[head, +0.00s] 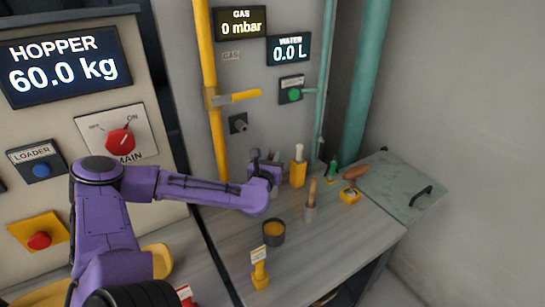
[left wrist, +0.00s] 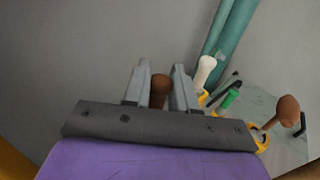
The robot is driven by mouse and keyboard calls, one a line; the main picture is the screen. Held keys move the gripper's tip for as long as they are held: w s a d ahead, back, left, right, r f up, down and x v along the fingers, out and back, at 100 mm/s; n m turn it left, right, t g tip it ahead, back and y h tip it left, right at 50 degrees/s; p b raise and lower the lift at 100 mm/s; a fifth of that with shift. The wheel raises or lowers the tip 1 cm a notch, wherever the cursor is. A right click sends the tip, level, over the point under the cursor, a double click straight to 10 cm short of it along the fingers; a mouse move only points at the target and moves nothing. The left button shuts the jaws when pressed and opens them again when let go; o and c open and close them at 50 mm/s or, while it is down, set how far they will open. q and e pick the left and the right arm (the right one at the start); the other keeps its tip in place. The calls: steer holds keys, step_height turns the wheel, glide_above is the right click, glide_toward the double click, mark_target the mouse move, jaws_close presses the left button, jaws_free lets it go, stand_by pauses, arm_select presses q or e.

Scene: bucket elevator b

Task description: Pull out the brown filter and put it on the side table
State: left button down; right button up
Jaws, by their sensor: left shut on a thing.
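My left gripper (head: 265,160) is at the back of the wood-topped table (head: 350,235), close to the grey wall panel. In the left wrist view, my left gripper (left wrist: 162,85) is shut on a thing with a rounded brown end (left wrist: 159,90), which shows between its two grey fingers. This looks like the brown filter; its lower part is hidden. In the head view I cannot make it out behind the wrist. Another brown-topped piece (head: 355,173) stands in a yellow holder at the right and also shows in the left wrist view (left wrist: 287,108). My right gripper is not in view.
A white-handled piece (head: 299,153), a green-handled piece (head: 332,168), a grey cup with a stick (head: 310,212), a dark pot (head: 273,233) and a yellow labelled piece (head: 260,275) stand on the tabletop. The front right tabletop is clear.

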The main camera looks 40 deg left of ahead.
arm_select(q)
steer(key=shift+r+p, duration=0.45)
steer(key=shift+r, duration=0.25)
step_height(320, 180, up, 12)
steer(key=p, duration=0.7)
steer(key=shift+p, duration=0.4)
stand_by(1.1)
steer(key=shift+f, duration=0.1)
steer(key=shift+r, duration=2)
